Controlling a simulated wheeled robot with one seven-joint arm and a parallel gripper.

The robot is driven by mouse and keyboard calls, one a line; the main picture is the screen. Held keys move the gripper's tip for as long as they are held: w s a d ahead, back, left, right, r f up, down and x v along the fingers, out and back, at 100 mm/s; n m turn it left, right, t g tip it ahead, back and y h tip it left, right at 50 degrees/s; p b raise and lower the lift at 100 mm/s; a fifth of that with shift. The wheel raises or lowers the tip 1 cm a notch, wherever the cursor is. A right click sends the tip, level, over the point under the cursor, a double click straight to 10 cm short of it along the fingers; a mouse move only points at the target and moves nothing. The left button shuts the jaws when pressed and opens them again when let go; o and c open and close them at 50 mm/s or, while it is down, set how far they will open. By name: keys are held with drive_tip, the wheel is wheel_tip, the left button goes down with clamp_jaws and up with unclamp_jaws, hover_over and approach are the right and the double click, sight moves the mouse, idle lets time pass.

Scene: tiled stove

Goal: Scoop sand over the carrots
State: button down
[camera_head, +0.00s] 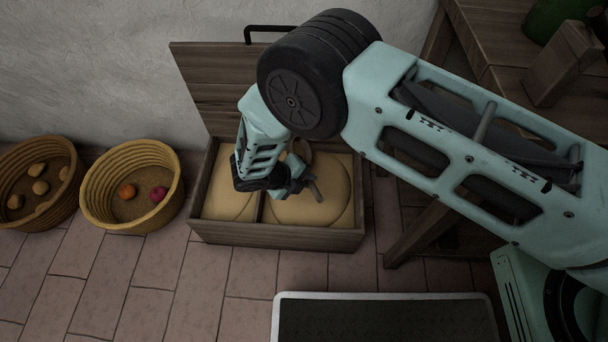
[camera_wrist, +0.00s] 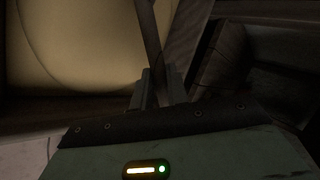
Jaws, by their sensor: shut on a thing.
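A wooden box (camera_head: 278,237) stands on the floor by the wall with its plank lid (camera_head: 220,85) open. A divider splits it into two compartments. Pale sand fills the left (camera_head: 222,203) and the right (camera_head: 312,207), and each shows a broad rounded outline. No carrots are visible. My gripper (camera_head: 300,180) is over the right compartment, near the divider. In the wrist view my gripper (camera_wrist: 160,92) is shut on a thin handle (camera_wrist: 150,40) that runs up out of the picture.
A yellow woven basket (camera_head: 93,208) with a few round items stands left of the box. A second basket (camera_head: 8,160) with several pale lumps is further left. A wooden table (camera_head: 478,40) stands at the right. A dark, pale-rimmed tray-like surface (camera_head: 385,296) is in front. Tiled floor is clear at front left.

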drive_tip(key=shift+d+r+m+y+p, duration=0.15)
drive_tip(key=shift+d+y+p, duration=0.5)
drive_tip(key=shift+p, duration=0.75)
drive_tip(key=shift+d+r+m+y+p, duration=0.15)
drive_tip(key=shift+d+y+p, duration=0.2)
drive_tip(key=shift+y+p, duration=0.8)
drive_tip(key=shift+s+d+f+m+y+p, duration=0.1)
drive_tip(key=shift+d+f+m+y+p, duration=0.15)
drive_tip(key=shift+d+f+y+p, duration=0.65)
drive_tip(key=shift+w+d+m+y+p, duration=0.1)
drive_tip(key=shift+d+m+y+p, duration=0.2)
drive_tip(key=shift+y, duration=1.2)
drive_tip(key=shift+s+d+f+m+y+p, duration=0.1)
drive_tip(key=shift+d+f+m+y+p, duration=0.15)
drive_tip(key=shift+d+f+y+p, duration=0.65)
drive_tip(key=shift+a+r+y+b, duration=0.3)
drive_tip(key=shift+r, duration=0.2)
